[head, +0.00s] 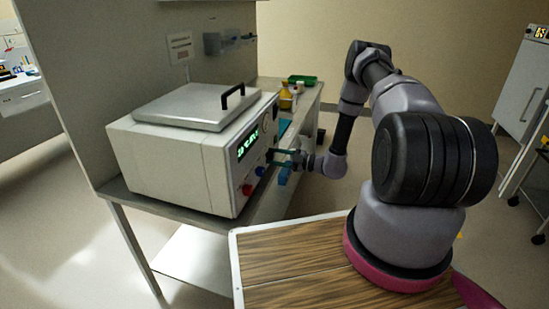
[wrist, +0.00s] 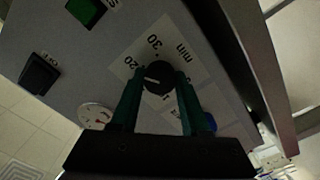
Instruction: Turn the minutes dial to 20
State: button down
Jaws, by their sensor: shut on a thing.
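The minutes dial (wrist: 157,79) is a small black round knob with a white pointer line, on a pale plate marked 20, 30 and "min". The 20 is at its upper left and the 30 above it in the wrist view. The pointer line lies toward the left, near the 20 side; its exact reading is hard to tell. My gripper (wrist: 160,84) has its dark green fingers on both sides of the dial, shut on it. In the head view my gripper (head: 279,157) is at the front panel of the white machine (head: 165,165), and the dial is hidden there.
The wrist view shows a green button (wrist: 86,11), a black switch (wrist: 40,73) and a round gauge (wrist: 95,116).

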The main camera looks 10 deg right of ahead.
jog(key=shift+d, duration=0.1)
jog(key=shift+c, duration=1.9)
grip_release()
jog(key=shift+d, duration=0.1)
jog(key=v, duration=1)
jog(key=shift+s+d, duration=0.2)
